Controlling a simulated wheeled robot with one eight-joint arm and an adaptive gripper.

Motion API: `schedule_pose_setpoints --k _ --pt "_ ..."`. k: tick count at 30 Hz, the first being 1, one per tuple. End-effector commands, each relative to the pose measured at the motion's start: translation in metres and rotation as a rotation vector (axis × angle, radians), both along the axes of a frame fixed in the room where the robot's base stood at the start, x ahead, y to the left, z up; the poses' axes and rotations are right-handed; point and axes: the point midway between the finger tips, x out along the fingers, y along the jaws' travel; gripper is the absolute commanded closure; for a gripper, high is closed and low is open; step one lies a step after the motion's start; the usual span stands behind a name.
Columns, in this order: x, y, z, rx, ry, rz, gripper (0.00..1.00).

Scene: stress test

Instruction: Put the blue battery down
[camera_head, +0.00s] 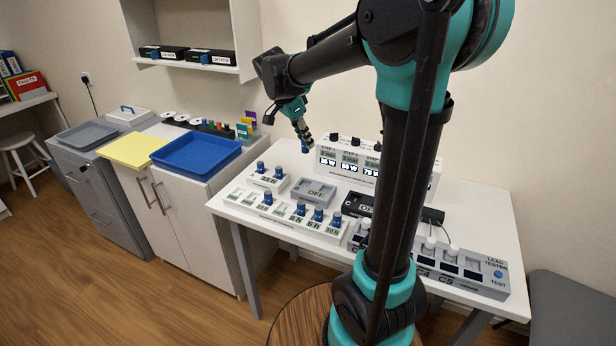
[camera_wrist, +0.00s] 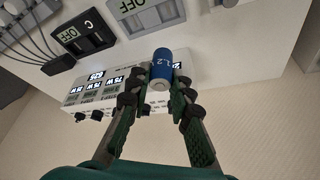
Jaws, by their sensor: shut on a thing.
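A blue battery (camera_wrist: 162,70) with a pale end cap stands between the fingers of my gripper (camera_wrist: 158,88) in the wrist view. The fingers are shut on it. In the head view my gripper (camera_head: 305,141) hangs above the back of the white table (camera_head: 460,215), and the held battery (camera_head: 305,148) shows as a small blue piece at its tip. In the wrist view the battery overlaps a white multi-panel box below. I cannot tell how far it is above the table.
White holders with several blue batteries (camera_head: 318,214) stand at the table's front left. A grey OFF unit (camera_head: 314,191) and a black OFF unit (camera_head: 358,206) lie behind them. The stress-step box (camera_head: 350,160) stands close to my gripper. A blue tray (camera_head: 195,153) is on the cabinet.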

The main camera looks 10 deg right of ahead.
Motion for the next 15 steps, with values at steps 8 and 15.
schedule_pose_setpoints --k 8,15 --pt "0.001 0.0 -0.067 0.0 0.0 -0.001 1.0" --pt "0.0 0.0 -0.094 0.0 0.0 -0.001 1.0"
